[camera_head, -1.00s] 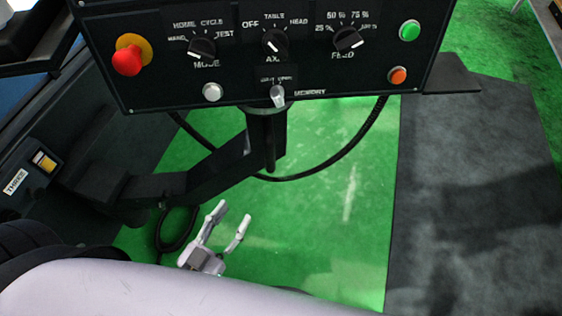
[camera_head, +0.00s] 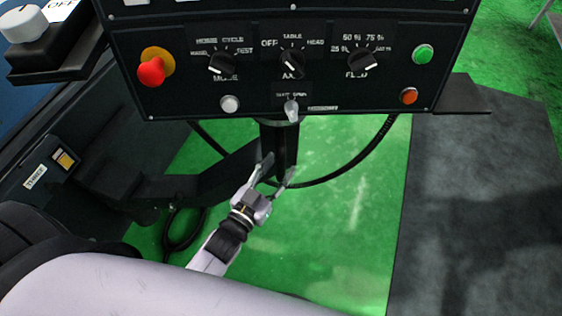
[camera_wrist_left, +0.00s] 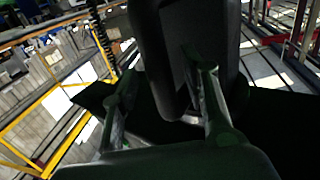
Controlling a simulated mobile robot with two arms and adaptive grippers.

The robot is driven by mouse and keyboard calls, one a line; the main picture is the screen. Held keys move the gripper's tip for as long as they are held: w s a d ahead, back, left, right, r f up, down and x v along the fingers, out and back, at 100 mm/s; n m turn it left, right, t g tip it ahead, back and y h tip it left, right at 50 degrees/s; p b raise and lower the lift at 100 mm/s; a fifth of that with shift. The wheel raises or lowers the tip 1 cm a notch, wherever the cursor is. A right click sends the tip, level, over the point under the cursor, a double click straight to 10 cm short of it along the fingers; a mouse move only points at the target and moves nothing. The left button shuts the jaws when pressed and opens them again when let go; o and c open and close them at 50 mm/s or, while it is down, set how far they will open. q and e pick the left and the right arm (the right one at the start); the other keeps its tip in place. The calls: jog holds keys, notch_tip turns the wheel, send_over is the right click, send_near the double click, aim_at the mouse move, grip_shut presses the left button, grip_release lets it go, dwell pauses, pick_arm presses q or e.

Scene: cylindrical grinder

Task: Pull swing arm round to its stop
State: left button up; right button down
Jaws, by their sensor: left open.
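The swing arm (camera_head: 215,172) is a black beam running from the machine at left to a black vertical post (camera_head: 281,135) under the control panel. My left gripper (camera_head: 278,168) is open at the post's lower part, its fingertips toward the post. In the left wrist view, a large dark rounded body, apparently the post (camera_wrist_left: 180,50), lies ahead of and partly between the spread fingers (camera_wrist_left: 165,95). I cannot tell whether they touch it. My right gripper is not in view.
The control panel (camera_head: 290,20) with knobs and a red emergency button (camera_head: 151,71) hangs above the gripper. A black cable (camera_head: 365,160) loops from the panel behind the post. The green floor (camera_head: 340,235) below is open; a dark grey mat (camera_head: 480,200) lies at right.

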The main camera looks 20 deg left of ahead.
pick_arm(q)
jog(key=shift+x, duration=0.9)
grip_shut()
